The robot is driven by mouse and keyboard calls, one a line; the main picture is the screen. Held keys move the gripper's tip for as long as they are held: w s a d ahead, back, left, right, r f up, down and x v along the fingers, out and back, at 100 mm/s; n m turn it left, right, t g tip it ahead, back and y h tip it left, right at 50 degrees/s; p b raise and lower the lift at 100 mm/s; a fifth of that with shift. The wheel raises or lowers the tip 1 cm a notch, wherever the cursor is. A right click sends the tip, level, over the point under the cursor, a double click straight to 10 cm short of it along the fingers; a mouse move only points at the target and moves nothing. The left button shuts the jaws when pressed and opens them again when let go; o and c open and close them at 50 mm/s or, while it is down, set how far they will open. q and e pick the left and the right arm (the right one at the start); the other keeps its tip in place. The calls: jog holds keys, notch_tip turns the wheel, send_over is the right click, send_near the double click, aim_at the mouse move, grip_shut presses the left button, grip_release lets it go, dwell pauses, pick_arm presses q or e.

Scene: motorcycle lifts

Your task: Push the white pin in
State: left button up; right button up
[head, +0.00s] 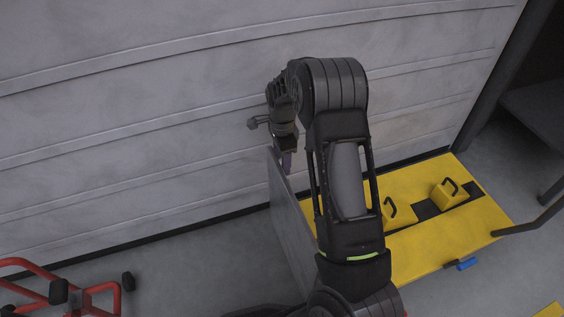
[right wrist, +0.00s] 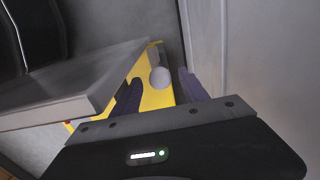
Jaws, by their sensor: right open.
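The white pin (right wrist: 160,78) shows its round end in the right wrist view, in front of yellow metal (right wrist: 158,98). My right gripper (head: 284,162) is at the end of the arm, near the wall, with its fingers pointing down in the head view. In the right wrist view its two dark fingers are apart, one on each side of the pin in the picture, and nothing is held. I cannot tell how far the pin is from the fingertips. The pin does not show in the head view. My left gripper is not in view.
A grey upright panel (head: 290,228) stands beside the yellow lift platform (head: 425,252), close to my right arm. The ribbed grey wall (head: 150,120) is behind. A red frame (head: 105,288) is at lower left. A blue piece (head: 467,264) is by the platform's front edge.

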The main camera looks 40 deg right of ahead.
jog(key=shift+f, duration=0.1)
jog(key=shift+c, duration=0.5)
grip_shut()
dwell(0.9)
